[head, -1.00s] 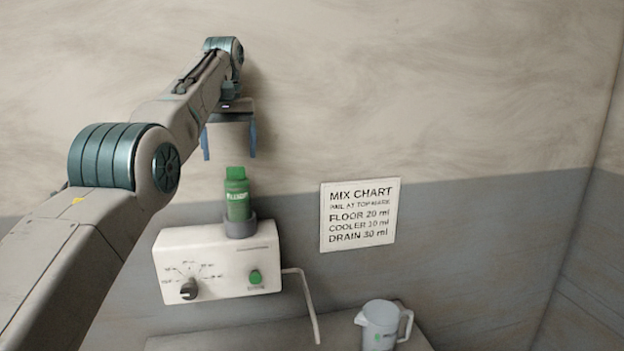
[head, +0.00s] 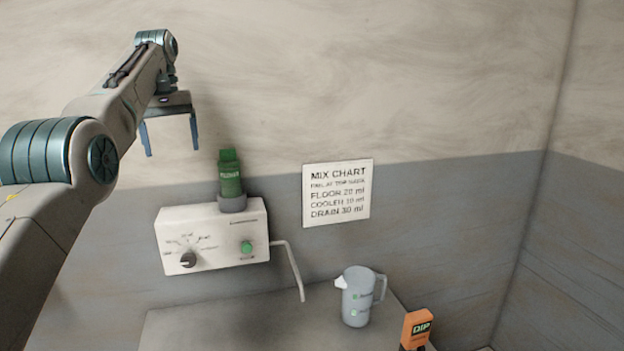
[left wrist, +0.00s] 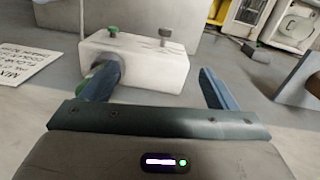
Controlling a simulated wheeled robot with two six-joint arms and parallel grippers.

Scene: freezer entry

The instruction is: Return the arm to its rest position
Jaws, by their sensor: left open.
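My left gripper (head: 172,142) is open and empty in the head view, raised in front of the wall, up and left of the green bottle (head: 230,175). The bottle stands upright in the grey socket on top of the white dispenser box (head: 222,252). The box has a dark dial, a green button and a bent spout at its right. In the left wrist view the two blue fingers (left wrist: 160,90) stand apart with nothing gripped; the left finger partly covers the bottle and the white box (left wrist: 150,62). My right gripper is in neither view.
A grey jug (head: 357,298) stands on the grey counter (head: 215,318), right of the spout. An orange box marked DIP (head: 416,329) is at the lower right. A mix chart (head: 337,193) hangs on the wall. The space around the left gripper looks clear.

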